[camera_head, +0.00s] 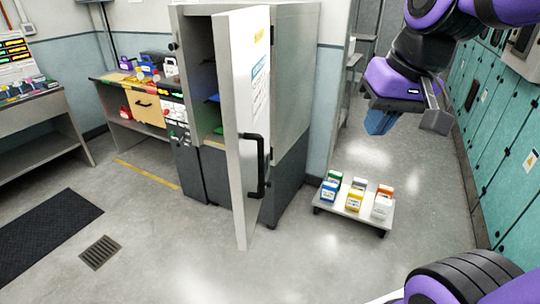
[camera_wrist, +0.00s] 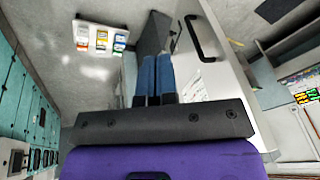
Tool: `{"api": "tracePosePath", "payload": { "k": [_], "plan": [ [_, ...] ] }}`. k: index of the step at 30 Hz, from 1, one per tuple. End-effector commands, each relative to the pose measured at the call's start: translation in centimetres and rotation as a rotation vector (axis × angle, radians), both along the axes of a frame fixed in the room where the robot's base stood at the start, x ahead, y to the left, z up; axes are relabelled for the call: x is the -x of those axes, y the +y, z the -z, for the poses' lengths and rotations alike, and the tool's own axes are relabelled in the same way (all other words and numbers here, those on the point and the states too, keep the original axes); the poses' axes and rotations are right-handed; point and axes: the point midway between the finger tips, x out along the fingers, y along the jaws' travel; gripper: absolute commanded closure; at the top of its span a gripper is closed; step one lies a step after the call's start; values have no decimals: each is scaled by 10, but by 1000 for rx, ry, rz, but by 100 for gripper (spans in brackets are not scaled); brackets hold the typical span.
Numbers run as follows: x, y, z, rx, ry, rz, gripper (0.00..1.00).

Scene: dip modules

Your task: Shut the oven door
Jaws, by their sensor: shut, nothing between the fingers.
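The oven is a tall grey cabinet (camera_head: 293,80) in the middle of the head view. Its white door (camera_head: 252,75) stands open, swung out toward the camera, with shelves showing behind it. A black bar handle (camera_head: 262,168) is on the door; it also shows in the wrist view (camera_wrist: 199,40). My gripper (camera_head: 379,122) is in the air to the right of the door, apart from it. In the wrist view its blue fingers (camera_wrist: 153,78) are together and empty, with the door (camera_wrist: 222,75) to their right.
A low cart (camera_head: 340,208) with several small coloured containers stands on the floor right of the oven. Teal lockers (camera_head: 505,130) line the right wall. A workbench (camera_head: 135,100) with items is left of the oven. The floor in front of the door is clear.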

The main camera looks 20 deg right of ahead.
Motion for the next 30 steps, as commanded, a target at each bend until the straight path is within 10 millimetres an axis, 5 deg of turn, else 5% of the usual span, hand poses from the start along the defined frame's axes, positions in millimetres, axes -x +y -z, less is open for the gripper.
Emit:
{"api": "tracePosePath", "payload": {
  "k": [17,30],
  "plan": [
    [-104,15,62,-427,466,326,100],
    [-184,5,128,-805,778,594,100]
  ]
}}
